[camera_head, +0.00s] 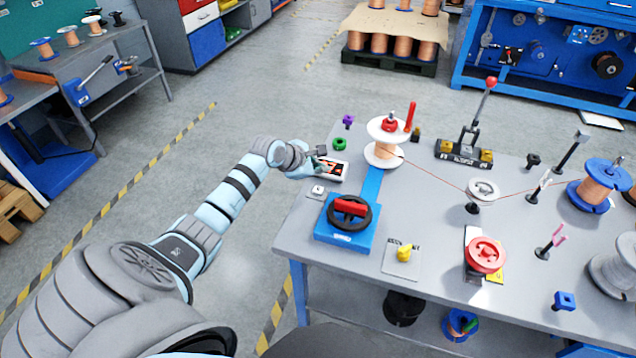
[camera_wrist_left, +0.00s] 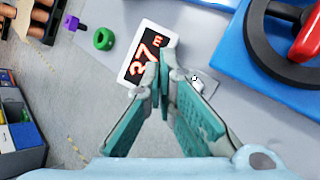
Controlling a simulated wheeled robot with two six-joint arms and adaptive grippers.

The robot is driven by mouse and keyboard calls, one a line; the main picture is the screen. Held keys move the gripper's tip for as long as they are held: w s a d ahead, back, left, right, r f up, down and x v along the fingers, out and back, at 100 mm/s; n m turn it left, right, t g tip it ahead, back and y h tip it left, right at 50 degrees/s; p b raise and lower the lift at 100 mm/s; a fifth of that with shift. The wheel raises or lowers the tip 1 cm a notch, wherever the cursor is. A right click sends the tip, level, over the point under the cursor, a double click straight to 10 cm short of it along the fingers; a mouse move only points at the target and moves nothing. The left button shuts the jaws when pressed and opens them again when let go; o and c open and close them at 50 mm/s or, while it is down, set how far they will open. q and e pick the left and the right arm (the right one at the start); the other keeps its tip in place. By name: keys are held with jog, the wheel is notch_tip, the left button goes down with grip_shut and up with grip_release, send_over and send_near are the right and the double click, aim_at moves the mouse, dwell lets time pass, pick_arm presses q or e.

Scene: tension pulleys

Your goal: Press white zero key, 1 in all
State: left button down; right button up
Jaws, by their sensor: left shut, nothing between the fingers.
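The white zero key (camera_head: 318,189) sits on a small grey plate at the left edge of the grey table, in front of the white display box (camera_head: 336,172). In the left wrist view the key (camera_wrist_left: 194,78) shows just right of the fingertips, partly hidden by a finger. My left gripper (camera_head: 319,163) is over the display box, shut and empty. In the wrist view its teal fingers (camera_wrist_left: 164,68) meet at the tips, in front of the display (camera_wrist_left: 146,54), which reads 37 m in red. I cannot tell whether the tips touch anything. My right gripper is not in view.
A blue unit with a black handwheel and red grip (camera_head: 349,209) stands in front of the key. A green ring (camera_head: 339,144) and a purple knob (camera_head: 348,121) lie behind the display. A copper spool with white flanges (camera_head: 384,150) stands to the right.

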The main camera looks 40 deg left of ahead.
aim_at(320, 191)
pick_arm(q)
notch_tip(320, 191, down, 3)
jog(key=b, duration=0.3)
jog(key=shift+f, duration=1)
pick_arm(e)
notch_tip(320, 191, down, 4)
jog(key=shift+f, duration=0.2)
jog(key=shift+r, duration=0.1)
pick_arm(q)
jog(key=shift+f, duration=0.35)
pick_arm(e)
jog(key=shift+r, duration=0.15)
pick_arm(q)
jog(key=shift+f, duration=0.5)
dwell(0.4)
jog(key=shift+r+p, duration=0.85)
jog(key=shift+p, duration=0.5)
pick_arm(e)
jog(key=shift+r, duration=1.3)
